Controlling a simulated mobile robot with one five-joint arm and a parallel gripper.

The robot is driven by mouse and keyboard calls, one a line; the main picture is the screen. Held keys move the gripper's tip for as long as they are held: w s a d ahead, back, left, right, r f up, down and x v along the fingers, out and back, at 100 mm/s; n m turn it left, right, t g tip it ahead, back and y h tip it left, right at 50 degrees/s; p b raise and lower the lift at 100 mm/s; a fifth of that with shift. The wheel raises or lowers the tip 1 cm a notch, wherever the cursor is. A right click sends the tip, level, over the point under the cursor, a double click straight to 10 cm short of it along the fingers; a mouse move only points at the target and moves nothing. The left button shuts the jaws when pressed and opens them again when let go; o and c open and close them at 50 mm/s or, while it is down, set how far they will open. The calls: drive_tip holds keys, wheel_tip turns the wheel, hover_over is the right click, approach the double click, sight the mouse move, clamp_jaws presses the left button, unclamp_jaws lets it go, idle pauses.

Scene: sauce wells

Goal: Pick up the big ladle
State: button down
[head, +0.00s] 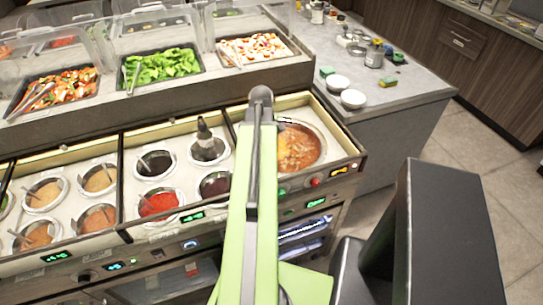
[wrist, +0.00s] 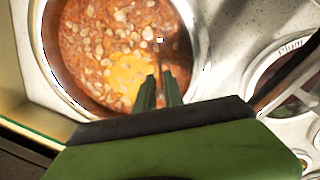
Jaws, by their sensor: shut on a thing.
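A large round pot of chunky orange-red soup (head: 303,148) sits at the right end of the well counter, and its left part is hidden by my arm. In the wrist view the soup (wrist: 118,50) fills the upper left, inside a metal rim. My gripper (wrist: 160,92) is over the pot's near right part, its two fingers close together. They are shut on the big ladle (wrist: 160,62), of which only a thin dark piece shows between and beyond the fingertips. The ladle's bowl is not clearly seen. The gripper is hidden behind my arm in the head view.
Smaller sauce wells with spoons, such as the red one (head: 158,203), lie left of my arm. A plum-labelled well (wrist: 290,85) is close to the gripper's right. Food trays (head: 165,66) stand behind.

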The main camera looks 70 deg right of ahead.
wheel_tip(320, 180, up, 10)
drive_tip(key=p, duration=0.9)
drive_tip(key=shift+f, duration=0.1)
drive_tip(key=shift+r+p, duration=0.5)
drive_tip(key=shift+p, duration=0.2)
drive_tip(key=d+r+p, duration=0.3)
drive_tip(key=r+p, duration=0.3)
wheel_tip(320, 180, down, 15)
drive_tip(key=s+b, duration=0.1)
drive_tip(key=b, duration=1.4)
drive_tip(key=shift+d, duration=0.2)
drive_tip(key=shift+s+d+r, duration=0.1)
drive_tip(key=shift+s, duration=0.05)
